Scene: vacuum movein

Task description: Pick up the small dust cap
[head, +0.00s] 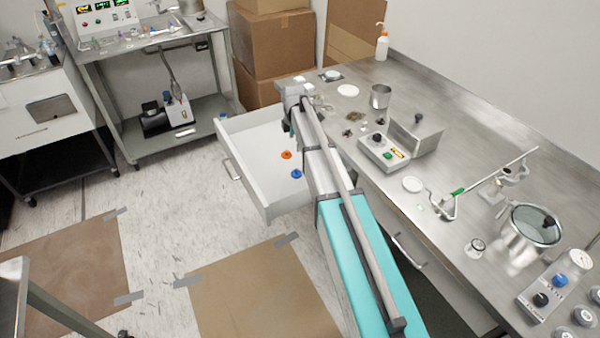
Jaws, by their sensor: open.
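An open white drawer (262,205) extends from the bench's left side. Inside it lie a small orange cap-like piece (287,155) and a small blue cap-like piece (297,174), close together near my arm. I cannot tell which is the small dust cap. Another tiny blue piece (222,115) shows at the drawer's far left corner. My arm reaches across the drawer's right side. My gripper (290,128) is small and dark at its far end, over the back of the drawer and apart from both pieces. It is open; its fingertips are mostly hidden.
The steel bench (455,145) on the right holds a control box (385,152), a metal cup (380,96), a glass-lidded pot (535,225) and a gauge unit (556,285). Cardboard boxes (270,45) stand behind the drawer.

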